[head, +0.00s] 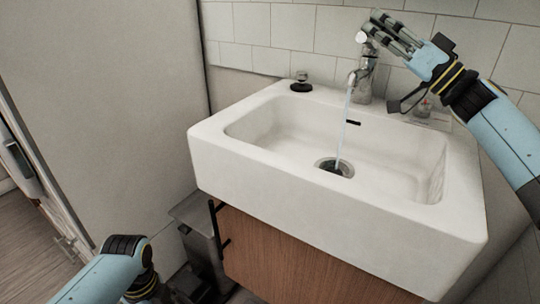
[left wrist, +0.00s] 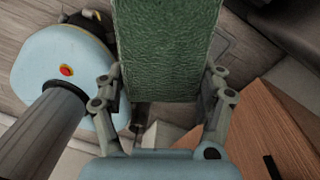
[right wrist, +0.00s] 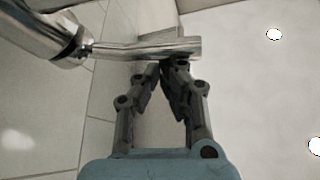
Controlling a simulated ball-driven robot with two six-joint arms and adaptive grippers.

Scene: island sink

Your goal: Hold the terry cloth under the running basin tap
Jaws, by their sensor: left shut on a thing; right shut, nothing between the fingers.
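The terry cloth (left wrist: 168,40) is green and shows only in the left wrist view, stretching up from my left gripper (left wrist: 164,78), which is shut on it. In the head view only part of my left arm shows, low at the left in front of the basin. The chrome tap (head: 362,82) stands at the back of the white basin (head: 320,205). A thin water stream (head: 345,122) falls from its spout to the drain (head: 334,167). My right gripper (head: 372,28) is shut and empty at the tap's top. Its fingertips are close to the chrome lever (right wrist: 150,49); contact is unclear.
A small dark-based item (head: 301,83) sits on the basin's back left rim, and a small clear item (head: 424,107) on its back right. A wooden cabinet (head: 290,262) is below. Tiled wall stands behind. The basin's bowl is otherwise empty.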

